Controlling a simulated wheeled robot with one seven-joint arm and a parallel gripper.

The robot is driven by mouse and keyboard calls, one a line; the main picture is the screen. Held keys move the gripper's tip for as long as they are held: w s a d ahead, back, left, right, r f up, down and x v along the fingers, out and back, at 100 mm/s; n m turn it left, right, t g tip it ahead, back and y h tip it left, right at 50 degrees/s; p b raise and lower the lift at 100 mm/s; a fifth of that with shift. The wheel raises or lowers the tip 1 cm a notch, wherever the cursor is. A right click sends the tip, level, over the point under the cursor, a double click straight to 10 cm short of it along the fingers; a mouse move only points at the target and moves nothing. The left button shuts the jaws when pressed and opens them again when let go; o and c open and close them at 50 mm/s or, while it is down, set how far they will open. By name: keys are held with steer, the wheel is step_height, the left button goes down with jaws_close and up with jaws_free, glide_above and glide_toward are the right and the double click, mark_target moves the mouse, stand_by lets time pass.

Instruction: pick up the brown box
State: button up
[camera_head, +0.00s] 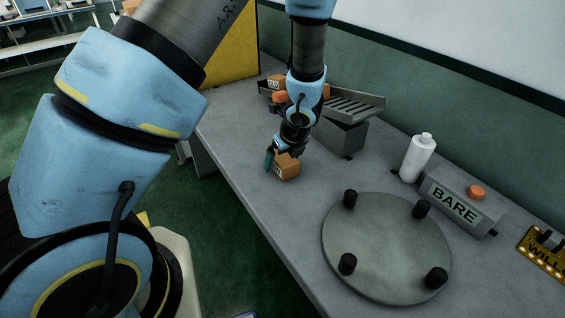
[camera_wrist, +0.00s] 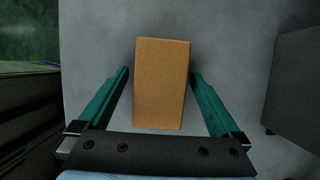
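A brown box (camera_head: 287,166) sits on the grey table below my gripper (camera_head: 281,157) in the head view. In the wrist view the brown box (camera_wrist: 161,84) lies between the two green fingers of my gripper (camera_wrist: 159,88). The fingers are apart, with a clear gap on each side of the box, wider on the left. One green finger shows left of the box in the head view; the other is hidden there.
The grey table (camera_head: 250,175) has a round plate (camera_head: 385,250) with black posts. Behind stand a white bottle (camera_head: 417,158), a BARE box (camera_head: 460,203) with an orange button, and a slatted chute (camera_head: 350,106). Another brown box (camera_head: 276,82) is farther back.

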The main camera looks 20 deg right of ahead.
jaws_close()
stand_by(0.6)
